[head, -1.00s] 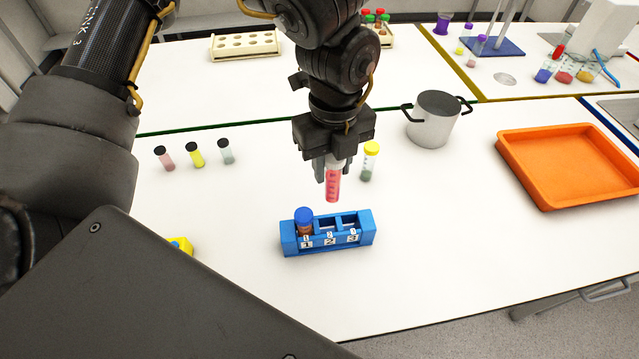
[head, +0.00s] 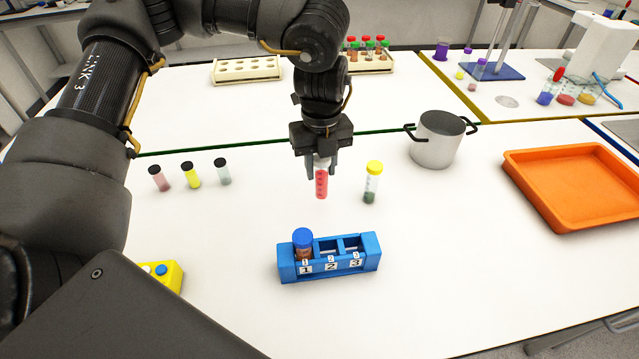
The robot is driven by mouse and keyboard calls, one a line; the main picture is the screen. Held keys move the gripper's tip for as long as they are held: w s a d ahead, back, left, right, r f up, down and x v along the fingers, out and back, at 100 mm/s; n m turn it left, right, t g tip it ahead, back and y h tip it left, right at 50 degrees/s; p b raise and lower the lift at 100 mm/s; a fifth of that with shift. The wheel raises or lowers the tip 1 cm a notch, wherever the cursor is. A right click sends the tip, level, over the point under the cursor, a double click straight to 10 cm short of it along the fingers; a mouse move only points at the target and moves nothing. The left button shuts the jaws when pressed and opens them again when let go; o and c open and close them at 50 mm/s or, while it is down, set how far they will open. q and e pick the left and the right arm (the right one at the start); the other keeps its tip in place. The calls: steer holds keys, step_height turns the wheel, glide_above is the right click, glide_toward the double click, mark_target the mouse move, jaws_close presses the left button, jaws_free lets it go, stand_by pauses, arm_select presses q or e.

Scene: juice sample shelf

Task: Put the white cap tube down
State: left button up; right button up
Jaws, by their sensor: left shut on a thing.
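My left gripper (head: 321,168) points down behind the blue rack and is shut on a tube with pink-red contents (head: 321,184). The tube hangs upright; its top, with the whitish cap, is mostly hidden between the fingers. I cannot tell whether its bottom touches the table. The blue rack (head: 288,272) has slots numbered 1, 2 and 3. A blue cap tube (head: 303,243) stands in slot 1; slots 2 and 3 are empty. A yellow cap tube (head: 372,184) stands on the table to the right of the held tube. My right gripper is not in view.
Three black cap vials (head: 192,176) stand at the left. A steel pot (head: 436,142) and an orange tray (head: 575,165) are at the right. A yellow box with buttons (head: 166,275) is at the lower left. The white table (head: 440,260) is clear right of the rack.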

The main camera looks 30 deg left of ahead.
arm_select(q)
steer(key=shift+w+a+f, duration=0.15)
steer(key=shift+f, duration=0.05)
steer(key=shift+w+a+f+b, duration=0.15)
steer(key=shift+f+b, duration=0.2)
steer(key=shift+f, duration=0.05)
steer(key=f+b, duration=0.2)
steer(key=f, duration=0.1)
steer(key=shift+w+a+f+b, duration=0.1)
steer(key=shift+w+f+b, duration=0.1)
steer(key=shift+b, duration=0.15)
steer(key=shift+r, duration=0.15)
steer(key=shift+s, duration=0.1)
steer(key=o, duration=1.1)
steer(key=shift+f, duration=0.2)
steer(key=shift+r, duration=0.6)
step_height(320, 180, up, 11)
steer(key=shift+r, duration=0.1)
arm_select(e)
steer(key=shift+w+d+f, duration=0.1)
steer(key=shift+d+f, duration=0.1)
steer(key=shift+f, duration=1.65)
